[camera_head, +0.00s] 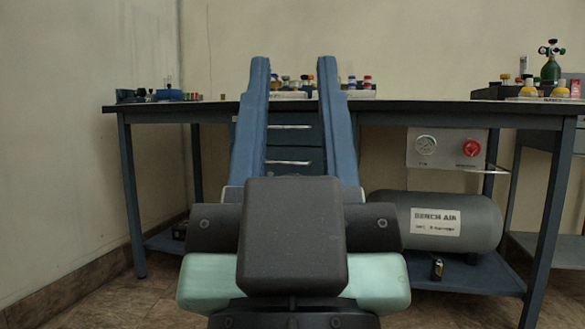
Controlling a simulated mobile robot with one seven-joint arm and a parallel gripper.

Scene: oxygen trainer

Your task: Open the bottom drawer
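A dark blue drawer unit (284,142) hangs under the black workbench, straight ahead. Two drawer fronts with pale bar handles show between my fingers: an upper handle (290,127) and a lower handle (289,162). Both fronts look shut. My gripper's body hides whatever lies below the lower front, so I cannot tell whether that is the bottom drawer. My gripper (294,72) is open and empty. Its two long blue fingers point forward, one on each side of the drawer fronts in the picture. I see no contact with the drawers or handles.
The workbench (405,107) carries small bottles, and a green cylinder (551,70) stands at the far right. A grey "BENCH AIR" tank (470,218) lies on the lower shelf at right, below a gauge panel (445,149). A bench leg (131,195) stands at left.

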